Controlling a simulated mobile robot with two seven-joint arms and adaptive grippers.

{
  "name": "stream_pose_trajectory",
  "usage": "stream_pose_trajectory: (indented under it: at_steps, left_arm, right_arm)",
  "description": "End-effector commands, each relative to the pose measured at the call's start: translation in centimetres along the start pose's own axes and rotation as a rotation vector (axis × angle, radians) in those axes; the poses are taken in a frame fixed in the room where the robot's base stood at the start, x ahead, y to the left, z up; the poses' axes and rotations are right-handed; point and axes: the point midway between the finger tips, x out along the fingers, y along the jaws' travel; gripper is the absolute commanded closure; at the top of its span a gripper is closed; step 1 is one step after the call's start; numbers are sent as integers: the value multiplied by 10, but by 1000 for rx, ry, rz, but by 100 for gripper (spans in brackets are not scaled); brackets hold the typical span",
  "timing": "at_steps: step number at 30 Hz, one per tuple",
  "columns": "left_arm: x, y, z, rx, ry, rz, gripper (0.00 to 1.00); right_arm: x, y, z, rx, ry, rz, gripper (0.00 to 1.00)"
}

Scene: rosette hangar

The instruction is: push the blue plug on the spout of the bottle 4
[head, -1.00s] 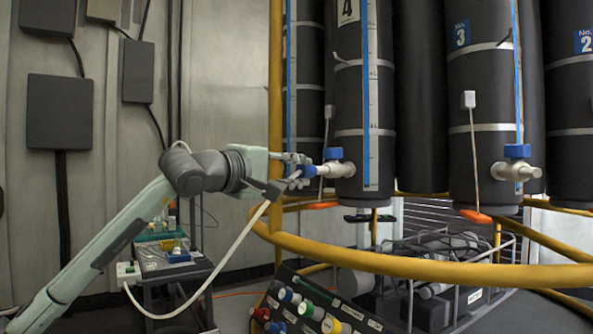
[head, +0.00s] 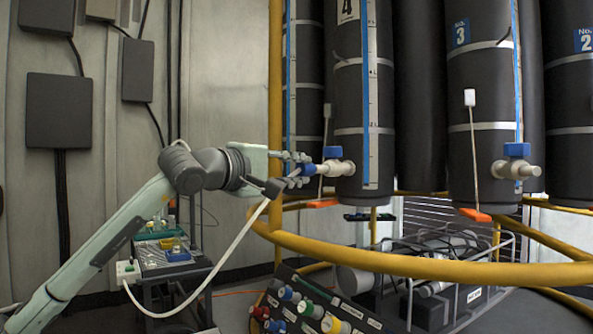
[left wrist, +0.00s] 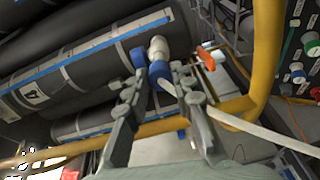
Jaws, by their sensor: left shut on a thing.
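Bottle 4 (head: 348,100) is a tall black cylinder with a blue strip and a "4" label. Its white spout (head: 342,168) points left near the bottom, with a blue valve handle (head: 333,153) on top. My left gripper (head: 305,170) is shut on the blue plug (left wrist: 160,71), which has a white hose (left wrist: 235,121) behind it. In the head view the plug (head: 309,170) is in line with the spout and seems to meet its end. In the left wrist view the plug lies between the fingers (left wrist: 160,82), against the spout (left wrist: 158,47). How deep it sits is hidden. My right gripper is out of view.
A yellow rail (head: 420,264) curves in front, and a yellow post (head: 275,100) stands beside the gripper. An orange tag (head: 322,204) hangs below the spout. Bottle 3 (head: 483,90) stands to the right. A connector panel (head: 305,308) and a small cart (head: 170,262) are lower down.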

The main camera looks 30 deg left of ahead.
Motion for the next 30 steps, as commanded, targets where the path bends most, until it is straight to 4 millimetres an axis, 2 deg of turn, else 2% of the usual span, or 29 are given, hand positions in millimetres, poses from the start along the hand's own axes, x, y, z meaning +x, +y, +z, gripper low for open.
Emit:
stream_pose_trajectory:
  at_steps: [17,30]
  left_arm:
    - [0,0,0,0,0,5,93]
    - [8,1,0,-1,0,5,93]
  right_arm:
    - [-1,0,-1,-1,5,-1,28]
    - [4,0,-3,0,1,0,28]
